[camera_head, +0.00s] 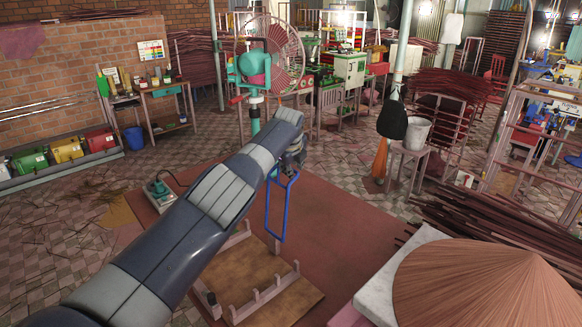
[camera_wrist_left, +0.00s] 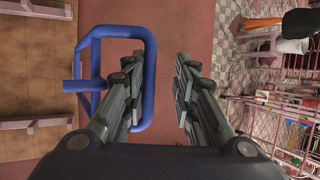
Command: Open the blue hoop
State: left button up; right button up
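The blue hoop (camera_head: 268,209) is a tube frame standing upright over the wooden board in the head view. In the left wrist view the hoop (camera_wrist_left: 116,31) fills the upper left. My left gripper (camera_wrist_left: 159,66) is open, with one finger on each side of the hoop's right bar. The left finger overlaps the hoop's opening and lies close to that bar. The right finger is clear of it. Contact cannot be told. In the head view my left gripper (camera_head: 295,158) is at the hoop's top, partly hidden by my arm. My right gripper is not in view.
A wooden board (camera_head: 262,290) with pink brackets lies on the red floor mat (camera_head: 335,215). A small pedal box (camera_head: 158,196) sits left of my arm.

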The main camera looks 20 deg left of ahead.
pick_arm(q)
jog(key=shift+s+d+f, duration=0.2)
jog(key=shift+f, duration=0.25)
jog(key=shift+r, duration=0.1)
jog(key=v, duration=1.2)
jog(key=shift+w+a+r, duration=0.2)
jog(key=shift+r, duration=0.15)
